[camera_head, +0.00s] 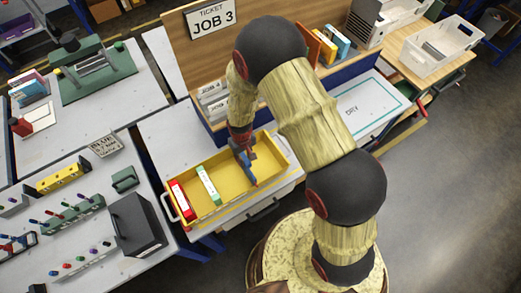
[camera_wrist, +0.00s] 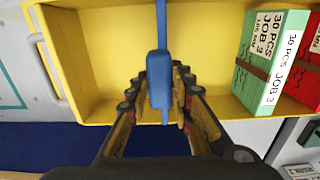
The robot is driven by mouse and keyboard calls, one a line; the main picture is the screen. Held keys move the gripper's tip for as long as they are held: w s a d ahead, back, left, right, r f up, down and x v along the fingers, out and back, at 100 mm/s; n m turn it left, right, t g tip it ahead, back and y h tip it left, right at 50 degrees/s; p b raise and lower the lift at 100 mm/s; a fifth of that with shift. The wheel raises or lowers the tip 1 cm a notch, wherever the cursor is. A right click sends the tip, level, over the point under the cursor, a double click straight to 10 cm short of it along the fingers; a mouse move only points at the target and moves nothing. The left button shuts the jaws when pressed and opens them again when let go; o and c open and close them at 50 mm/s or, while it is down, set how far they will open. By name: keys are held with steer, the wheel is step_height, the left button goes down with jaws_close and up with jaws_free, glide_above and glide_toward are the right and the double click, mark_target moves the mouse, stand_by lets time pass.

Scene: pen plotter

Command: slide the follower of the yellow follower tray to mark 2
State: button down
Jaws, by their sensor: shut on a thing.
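The yellow follower tray (camera_head: 226,166) lies on the grey bench; it also shows in the wrist view (camera_wrist: 102,113). Its blue follower (camera_wrist: 158,72) stands across the inside of the tray, seen nearly edge-on with a thicker grip block. In the head view the follower (camera_head: 251,180) is partly hidden by my gripper (camera_head: 240,146). My gripper (camera_wrist: 160,92) is shut on the follower's block, with a finger on each side. A green box (camera_head: 208,184) and a red box (camera_head: 181,199) stand at the tray's left end, apart from the follower. I cannot make out the tray's numbered marks.
A ticket reading JOB 3 (camera_head: 212,17) hangs on the wooden board behind the tray. A white DRY panel (camera_head: 362,108) lies to the right. The left bench holds a dark grey box (camera_head: 138,225) and small racks. Inside the tray, floor is clear on both sides of the follower.

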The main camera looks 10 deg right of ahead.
steer(key=s+a, duration=0.2)
steer(key=a, duration=0.5)
steer(key=shift+s+a+b, duration=0.3)
steer(key=shift+a+b, duration=0.1)
steer(key=c, duration=1.6)
jaws_free()
steer(key=shift+c, duration=0.2)
steer(key=shift+o, duration=0.4)
step_height(320, 180, up, 12)
